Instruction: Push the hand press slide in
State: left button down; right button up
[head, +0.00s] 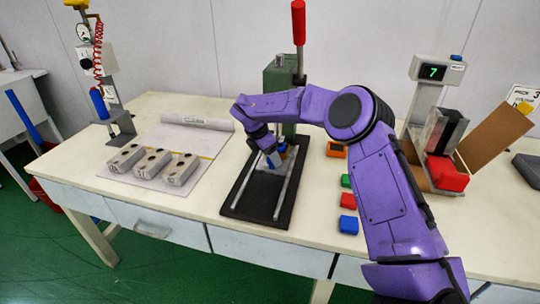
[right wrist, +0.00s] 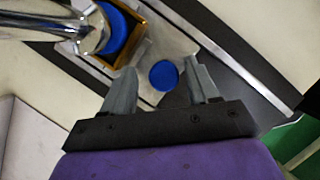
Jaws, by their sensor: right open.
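The hand press (head: 278,82) stands at the middle of the table, with a green body and a red-topped lever (head: 299,24). Its black base (head: 240,195) carries two metal rails running toward the front. The grey slide plate (right wrist: 180,44) lies between the rails and bears a round blue knob (right wrist: 163,75) and a brass-coloured mould (right wrist: 147,38) with blue inside. The silver press ram (right wrist: 95,28) is beside the mould. My right gripper (head: 274,160) is low over the slide; in the right wrist view its fingers (right wrist: 162,76) are apart, one each side of the knob. My left gripper is out of view.
Several grey mould blocks (head: 153,164) lie on a mat at left. Green, red and blue buttons (head: 348,201) and an orange device (head: 336,149) are right of the press.

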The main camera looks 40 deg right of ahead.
jog(key=v, duration=1)
jog(key=shift+r+b, duration=0.2)
jog(key=shift+b, duration=0.15)
jog(key=shift+a, duration=0.1)
